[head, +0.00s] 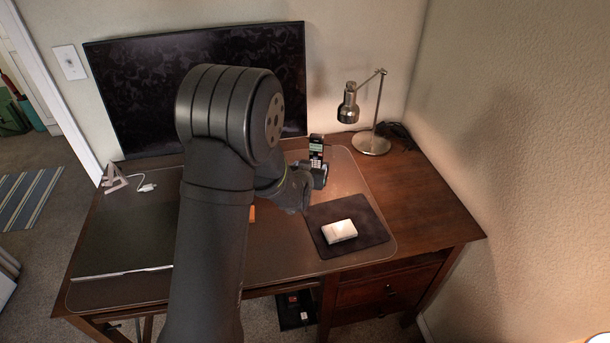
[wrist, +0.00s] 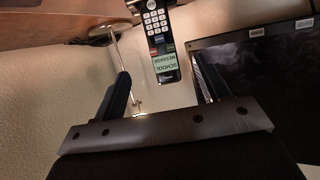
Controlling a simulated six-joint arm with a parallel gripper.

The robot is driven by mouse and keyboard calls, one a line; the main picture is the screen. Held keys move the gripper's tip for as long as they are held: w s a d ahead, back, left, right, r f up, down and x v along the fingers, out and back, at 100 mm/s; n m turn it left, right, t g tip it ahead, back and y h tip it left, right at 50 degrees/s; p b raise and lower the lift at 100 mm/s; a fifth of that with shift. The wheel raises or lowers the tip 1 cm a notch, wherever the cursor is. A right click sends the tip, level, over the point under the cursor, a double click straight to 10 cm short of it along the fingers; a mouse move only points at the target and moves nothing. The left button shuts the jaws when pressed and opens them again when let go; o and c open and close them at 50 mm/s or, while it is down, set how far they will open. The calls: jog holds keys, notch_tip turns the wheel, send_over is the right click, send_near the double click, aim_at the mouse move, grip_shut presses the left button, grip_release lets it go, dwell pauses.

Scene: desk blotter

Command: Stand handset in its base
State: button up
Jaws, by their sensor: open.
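The handset (head: 316,150) is a dark cordless phone with a lit screen and pale keys. In the head view it stands upright towards the back of the desk, in front of the monitor's right end. The wrist view shows the handset (wrist: 158,40) upside down in the picture, keypad and screen facing the camera. Its lower end meets a dark piece at the top edge, apparently its base (wrist: 135,4), mostly cut off. My gripper (wrist: 162,72) is open, with a finger to each side of the handset in the picture; no contact shows. In the head view my arm partly hides this area.
A large monitor (head: 140,95) stands behind. A metal desk lamp (head: 371,143) is at the back right. A white cable (head: 147,187) lies at the left.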

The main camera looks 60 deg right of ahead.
aim_at(315, 157)
jog(key=v, duration=0.6)
jog(key=shift+a, duration=0.25)
jog(key=shift+r, duration=0.1)
jog(key=x, duration=1.7)
jog(key=shift+d, duration=0.2)
